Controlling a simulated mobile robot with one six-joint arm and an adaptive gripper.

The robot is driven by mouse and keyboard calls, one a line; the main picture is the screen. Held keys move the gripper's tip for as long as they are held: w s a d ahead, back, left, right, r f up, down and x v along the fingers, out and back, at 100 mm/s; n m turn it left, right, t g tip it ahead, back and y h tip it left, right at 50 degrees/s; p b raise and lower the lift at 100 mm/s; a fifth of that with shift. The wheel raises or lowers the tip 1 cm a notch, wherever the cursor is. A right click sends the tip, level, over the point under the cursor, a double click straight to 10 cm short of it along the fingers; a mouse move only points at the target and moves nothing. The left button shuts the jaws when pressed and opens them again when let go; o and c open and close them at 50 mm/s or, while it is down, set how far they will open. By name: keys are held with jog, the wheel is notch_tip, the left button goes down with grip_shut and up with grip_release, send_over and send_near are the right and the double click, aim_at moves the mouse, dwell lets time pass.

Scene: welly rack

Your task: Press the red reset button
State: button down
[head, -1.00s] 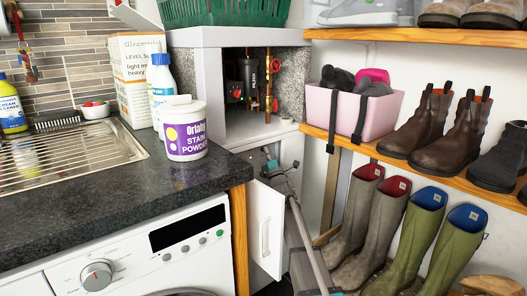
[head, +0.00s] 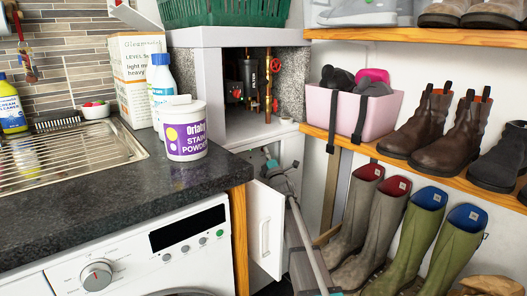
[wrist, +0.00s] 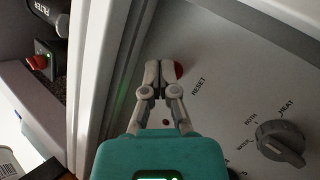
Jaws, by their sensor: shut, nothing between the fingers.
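The red reset button (wrist: 179,70) shows in the wrist view, partly hidden behind my fingertips, beside the printed word RESET on a pale panel (wrist: 225,60). My gripper (wrist: 162,72) is shut and empty, its tips overlapping the left side of the button in the picture. I cannot tell whether the tips touch the button or stop short of it. In the head view my gripper's teal body (head: 271,164) is inside the low cupboard beneath the pipe recess, and the button is hidden there.
A dark HEAT/BOTH/WATER knob (wrist: 282,143) sits right of the button. A white frame edge (wrist: 105,70) runs close on the left. In the head view, an open white cupboard door (head: 265,230) stands left of my arm, and wellies (head: 357,215) stand close on the right.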

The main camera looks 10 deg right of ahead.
jog(key=shift+s+d, duration=0.35)
jog(key=shift+s, duration=0.2)
jog(key=shift+s+d, duration=0.4)
jog(key=shift+s, duration=0.3)
jog(key=shift+s+d, duration=0.45)
jog(key=shift+s, duration=0.3)
jog(key=shift+s+d, duration=0.4)
jog(key=shift+s, duration=0.3)
jog(key=shift+s, duration=0.1)
